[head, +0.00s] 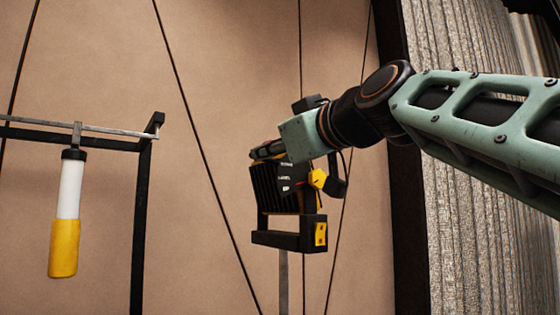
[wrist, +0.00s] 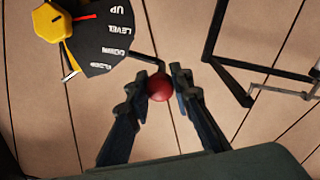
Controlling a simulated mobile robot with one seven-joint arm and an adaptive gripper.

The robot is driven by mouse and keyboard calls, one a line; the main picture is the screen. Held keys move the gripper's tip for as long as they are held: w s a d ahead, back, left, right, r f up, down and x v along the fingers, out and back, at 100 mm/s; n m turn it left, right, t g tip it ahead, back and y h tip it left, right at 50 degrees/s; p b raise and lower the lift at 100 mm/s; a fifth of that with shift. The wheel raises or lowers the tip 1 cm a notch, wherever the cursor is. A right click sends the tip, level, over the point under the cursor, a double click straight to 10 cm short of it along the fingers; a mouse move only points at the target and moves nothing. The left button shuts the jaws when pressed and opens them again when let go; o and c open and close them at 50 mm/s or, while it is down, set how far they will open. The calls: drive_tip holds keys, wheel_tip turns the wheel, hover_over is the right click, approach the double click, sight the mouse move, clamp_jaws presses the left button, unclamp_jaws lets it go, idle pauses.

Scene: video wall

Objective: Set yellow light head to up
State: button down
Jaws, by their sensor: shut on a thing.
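The light head (head: 272,188) is a black, finned body with yellow parts, standing on a thin post in the head view. On its side is a yellow hexagonal knob (head: 318,179). In the wrist view this knob (wrist: 50,22) sits at the top left beside a black dial (wrist: 92,40) marked UP, LEVEL, DOWN and a fourth word I cannot read surely. A red pointer line lies roughly toward UP. My gripper (wrist: 160,80) is shut on a red ball (wrist: 160,88) at the end of a black bent rod. In the head view the light head and my wrist overlap, and the ball is hidden.
A white and yellow cylinder (head: 65,215) hangs from a grey rail on a black frame (head: 143,215) at left. A black post and grey ribbed panel (head: 455,220) stand at right.

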drive_tip(key=shift+s+a+f+n+b, duration=0.1)
drive_tip(key=shift+a+f+n+b, duration=0.05)
drive_tip(key=shift+f+n+b, duration=0.4)
drive_tip(key=c, duration=1.7)
unclamp_jaws()
drive_tip(key=v, duration=1.2)
drive_tip(key=s+d+f+m+g+h+p, duration=0.1)
drive_tip(key=d+f+m+g+h+p, duration=0.15)
drive_tip(key=f, duration=0.85)
drive_tip(key=s+d+f+m+g+h+p, duration=0.1)
drive_tip(key=f+m+g+h, duration=0.15)
drive_tip(key=f, duration=0.85)
drive_tip(key=s+d+f+m+g+h+p, duration=0.15)
drive_tip(key=f+m, duration=0.25)
drive_tip(key=f, duration=0.7)
drive_tip(key=s+d+f+m+g+h, duration=0.1)
drive_tip(key=s+f, duration=0.1)
drive_tip(key=f, duration=0.3)
drive_tip(key=s+d+f+m+g+h+p, duration=0.1)
drive_tip(key=s+d+f, duration=0.1)
drive_tip(key=f, duration=0.3)
drive_tip(key=s+d+f+m+g+h+p, duration=0.1)
drive_tip(key=s+d+f, duration=0.1)
drive_tip(key=s+f, duration=0.1)
drive_tip(key=shift+s+f, duration=0.2)
drive_tip(key=shift+f, duration=0.7)
